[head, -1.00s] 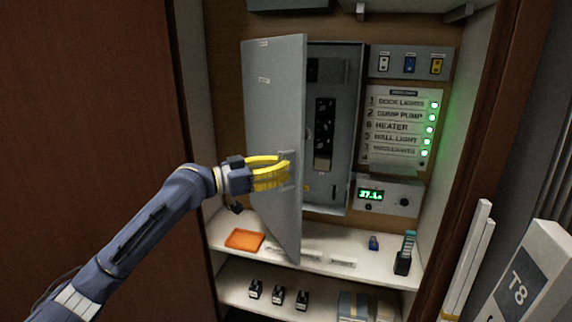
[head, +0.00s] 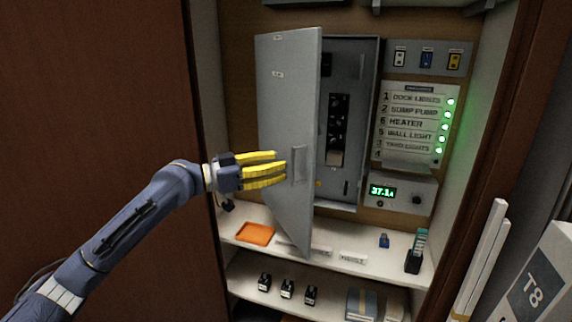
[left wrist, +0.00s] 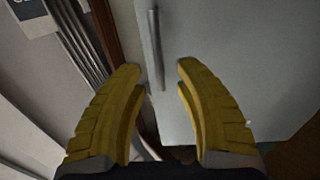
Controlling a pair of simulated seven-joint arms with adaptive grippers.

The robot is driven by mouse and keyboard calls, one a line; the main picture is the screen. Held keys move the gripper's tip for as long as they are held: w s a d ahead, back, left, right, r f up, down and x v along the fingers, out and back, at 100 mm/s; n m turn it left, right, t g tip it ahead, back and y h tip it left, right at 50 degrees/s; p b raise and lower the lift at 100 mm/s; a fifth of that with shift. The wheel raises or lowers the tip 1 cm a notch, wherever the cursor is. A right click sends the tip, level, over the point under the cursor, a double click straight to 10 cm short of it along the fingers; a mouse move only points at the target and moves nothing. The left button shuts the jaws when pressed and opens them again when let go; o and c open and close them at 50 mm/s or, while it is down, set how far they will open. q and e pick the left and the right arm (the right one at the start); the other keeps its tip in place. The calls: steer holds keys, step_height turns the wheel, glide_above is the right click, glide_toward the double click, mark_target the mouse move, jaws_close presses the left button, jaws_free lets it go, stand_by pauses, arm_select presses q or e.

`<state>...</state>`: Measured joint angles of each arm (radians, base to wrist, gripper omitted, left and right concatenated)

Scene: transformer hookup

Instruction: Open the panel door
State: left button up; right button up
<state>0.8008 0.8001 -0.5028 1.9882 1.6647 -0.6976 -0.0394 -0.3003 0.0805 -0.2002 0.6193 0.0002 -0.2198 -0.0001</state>
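The grey panel door (head: 285,100) stands swung out from the grey panel box (head: 368,120), with much of the box's inside showing to its right. The door's bar handle (head: 298,166) is on its outer face near the free edge; it also shows in the left wrist view (left wrist: 156,48). My left gripper (head: 282,169) has yellow fingers that are spread apart and empty, just left of the handle and pointing towards the door. In the left wrist view its fingertips (left wrist: 160,68) are wide apart, with the handle ahead between them. My right gripper is not in view.
Below the door is a white shelf (head: 340,262) with an orange tray (head: 255,233) and a small blue item (head: 384,240). A lit label board (head: 410,125) and green readout unit (head: 400,192) are right of the box. A T8 box (head: 545,280) stands front right.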

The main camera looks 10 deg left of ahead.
arm_select(q)
steer(key=shift+v, duration=1.8)
steer(key=shift+o, duration=0.2)
